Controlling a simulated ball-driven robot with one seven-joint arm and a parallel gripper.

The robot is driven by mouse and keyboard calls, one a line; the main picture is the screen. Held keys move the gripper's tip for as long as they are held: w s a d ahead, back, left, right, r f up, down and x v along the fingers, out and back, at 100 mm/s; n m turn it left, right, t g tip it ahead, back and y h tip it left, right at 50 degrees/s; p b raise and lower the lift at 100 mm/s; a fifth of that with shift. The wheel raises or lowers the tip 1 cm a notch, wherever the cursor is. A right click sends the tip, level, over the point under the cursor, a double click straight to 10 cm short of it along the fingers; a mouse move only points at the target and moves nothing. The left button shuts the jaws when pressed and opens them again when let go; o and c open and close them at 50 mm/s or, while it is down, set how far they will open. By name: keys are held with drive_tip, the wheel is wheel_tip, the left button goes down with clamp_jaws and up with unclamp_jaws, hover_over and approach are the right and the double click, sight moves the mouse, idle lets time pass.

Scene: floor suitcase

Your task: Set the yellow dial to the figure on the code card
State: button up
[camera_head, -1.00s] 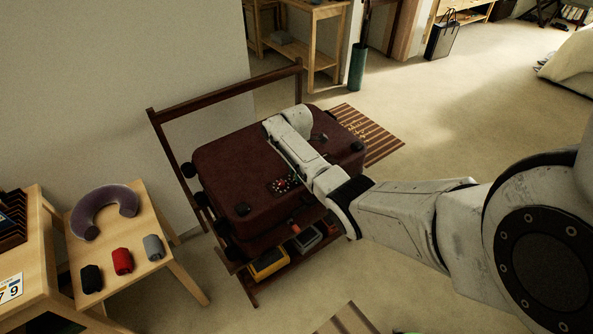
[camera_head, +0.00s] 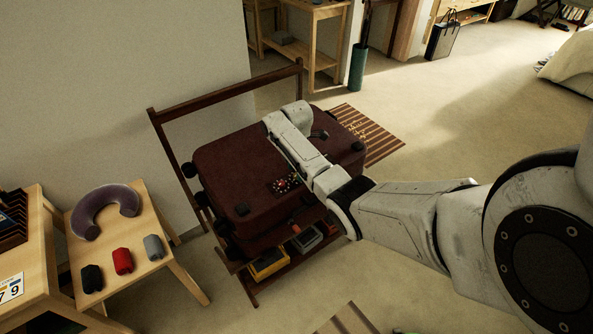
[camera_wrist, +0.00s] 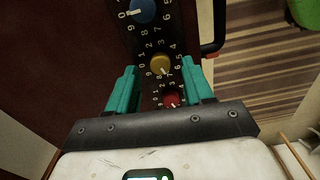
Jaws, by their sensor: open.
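The yellow dial (camera_wrist: 160,64) sits on a dark panel with white figures around it, between a blue dial (camera_wrist: 142,10) and a red dial (camera_wrist: 171,99). Its pale pointer mark faces lower right; the exact figure is unclear. My gripper (camera_wrist: 158,70) is open, its teal fingers on either side of the yellow dial; I cannot tell if they touch it. In the head view my arm covers part of the maroon suitcase (camera_head: 228,174) and the dials. A white card (camera_head: 9,289) with large figures lies at the left edge, partly cut off, probably the code card.
The suitcase lies on a dark wooden rack (camera_head: 225,92). A small table (camera_head: 131,215) holds a neck pillow (camera_head: 96,211) and several rolled items. A curved dark handle (camera_wrist: 219,35) rises right of the dials. Open carpet lies to the right.

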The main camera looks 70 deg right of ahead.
wheel_tip(320, 180, up, 10)
drive_tip(key=shift+f, duration=0.25)
idle(0.6)
drive_tip(key=a+f, duration=0.1)
drive_tip(key=a, duration=0.3)
drive_tip(key=w+a+f+m, duration=0.1)
drive_tip(key=a+f, duration=0.1)
drive_tip(key=a, duration=0.2)
drive_tip(key=w+a+f+m, duration=0.1)
drive_tip(key=a+f, duration=0.1)
drive_tip(key=a, duration=0.3)
drive_tip(key=shift+a+f, duration=0.1)
drive_tip(key=s+a+f+m, duration=0.25)
drive_tip(key=s+a, duration=0.25)
drive_tip(key=a, duration=0.4)
drive_tip(key=s+a+f+m, duration=0.1)
drive_tip(key=s+a+m, duration=0.3)
drive_tip(key=a, duration=0.6)
drive_tip(key=s+a+r+m+t, duration=0.1)
drive_tip(key=s+a+r+m, duration=0.2)
drive_tip(key=s, duration=0.7)
drive_tip(key=shift+s, duration=0.25)
